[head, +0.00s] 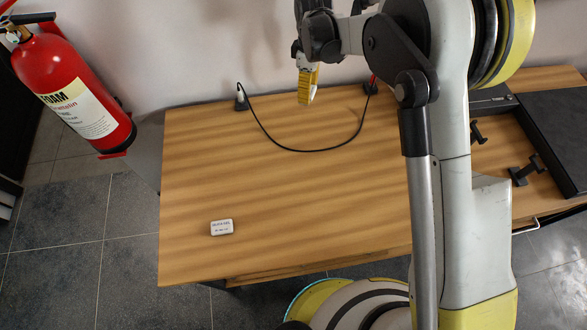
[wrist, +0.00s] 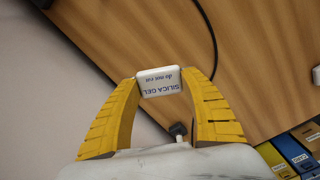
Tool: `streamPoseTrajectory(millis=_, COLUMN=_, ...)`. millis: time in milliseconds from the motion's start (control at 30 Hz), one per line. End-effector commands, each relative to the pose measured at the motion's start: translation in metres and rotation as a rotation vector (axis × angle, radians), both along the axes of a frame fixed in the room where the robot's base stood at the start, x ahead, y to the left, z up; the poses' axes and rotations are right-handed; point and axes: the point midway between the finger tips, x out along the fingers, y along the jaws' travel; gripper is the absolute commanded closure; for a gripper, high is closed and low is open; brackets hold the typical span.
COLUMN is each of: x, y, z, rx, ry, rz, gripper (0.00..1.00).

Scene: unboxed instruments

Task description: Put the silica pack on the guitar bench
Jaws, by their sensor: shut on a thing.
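A white silica pack (wrist: 160,82) with "SILICA GEL" lettering is held between the yellow fingertips of my gripper (wrist: 160,84) in the wrist view. In the head view my gripper (head: 308,84) is raised near the wall, above the back edge of the wooden bench (head: 290,195); the held pack cannot be made out there. A second white silica pack (head: 221,227) lies flat on the bench at the front left. The wooden bench top also shows in the wrist view (wrist: 260,55), beyond the held pack.
A black cable (head: 300,148) curves over the back of the bench between two plugs. A black case (head: 550,125) and dark brackets (head: 525,170) lie at the right. A red fire extinguisher (head: 75,85) is at the left. The bench's middle and left are mostly clear.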

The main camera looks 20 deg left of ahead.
Motion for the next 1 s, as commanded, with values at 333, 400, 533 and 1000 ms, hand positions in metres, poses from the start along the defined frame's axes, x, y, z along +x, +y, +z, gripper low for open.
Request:
streamPoseTrajectory(millis=333, x=-0.046, y=0.034, z=-0.037, rx=0.0, ry=0.0, rz=0.103, gripper=0.59)
streamPoseTrajectory(millis=400, x=-0.064, y=0.038, z=-0.049, rx=0.0, ry=0.0, rz=0.102, gripper=0.59)
streamPoseTrajectory(millis=533, x=-0.093, y=0.045, z=-0.066, rx=0.0, ry=0.0, rz=0.101, gripper=0.59)
streamPoseTrajectory(millis=1000, x=-0.118, y=0.05, z=-0.108, rx=0.0, ry=0.0, rz=0.095, gripper=0.59)
